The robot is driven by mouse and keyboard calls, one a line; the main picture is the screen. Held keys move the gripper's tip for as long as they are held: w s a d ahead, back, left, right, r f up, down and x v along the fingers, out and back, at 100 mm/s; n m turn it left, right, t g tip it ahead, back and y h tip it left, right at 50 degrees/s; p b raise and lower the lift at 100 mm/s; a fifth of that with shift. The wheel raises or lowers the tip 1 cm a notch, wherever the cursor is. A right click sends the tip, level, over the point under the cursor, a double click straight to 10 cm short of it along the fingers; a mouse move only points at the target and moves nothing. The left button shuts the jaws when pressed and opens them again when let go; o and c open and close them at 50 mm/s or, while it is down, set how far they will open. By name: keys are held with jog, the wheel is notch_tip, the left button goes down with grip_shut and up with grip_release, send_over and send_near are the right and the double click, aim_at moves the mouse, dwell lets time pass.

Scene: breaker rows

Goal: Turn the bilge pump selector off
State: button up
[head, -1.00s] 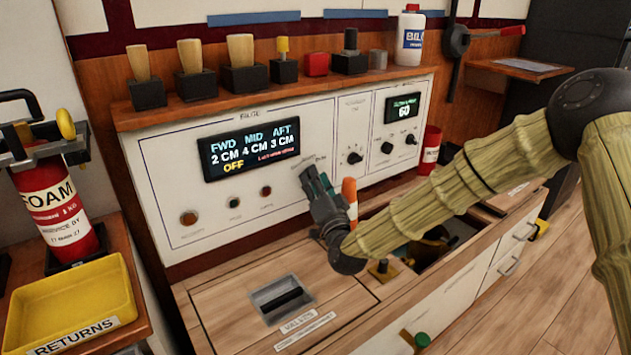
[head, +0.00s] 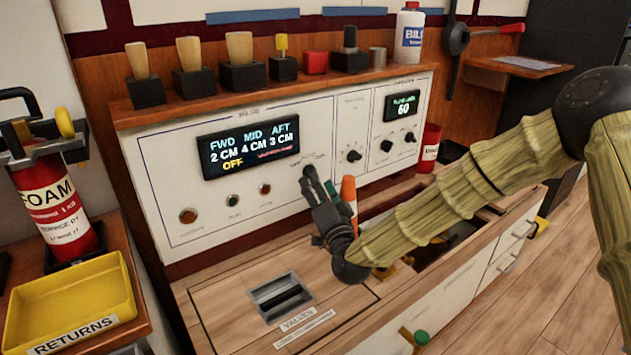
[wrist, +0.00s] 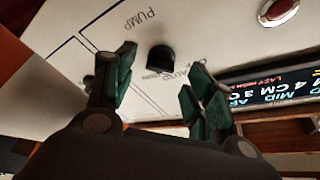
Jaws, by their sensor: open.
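The bilge pump selector is a dark knob (wrist: 160,58) on the white panel, below the word PUMP in the wrist view. In the head view my gripper covers most of it. The bilge display (head: 250,147) shows OFF in yellow under the FWD, MID and AFT readings; part of it also shows in the wrist view (wrist: 275,88). My gripper (head: 317,180) is at the panel, right of the display. In the wrist view its dark green fingers (wrist: 158,85) are apart with the knob just beyond, between their lines. I see no contact with the knob.
Indicator lamps (head: 189,216) sit on the panel's left, and other knobs (head: 354,156) on its right. An orange-topped object (head: 348,190) stands close by my gripper. Wooden-handled items line the shelf (head: 190,105) above. A yellow returns tray (head: 70,290) is at left.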

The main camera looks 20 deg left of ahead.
jog(key=v, duration=0.9)
jog(key=shift+d, duration=0.15)
jog(key=shift+s, duration=0.15)
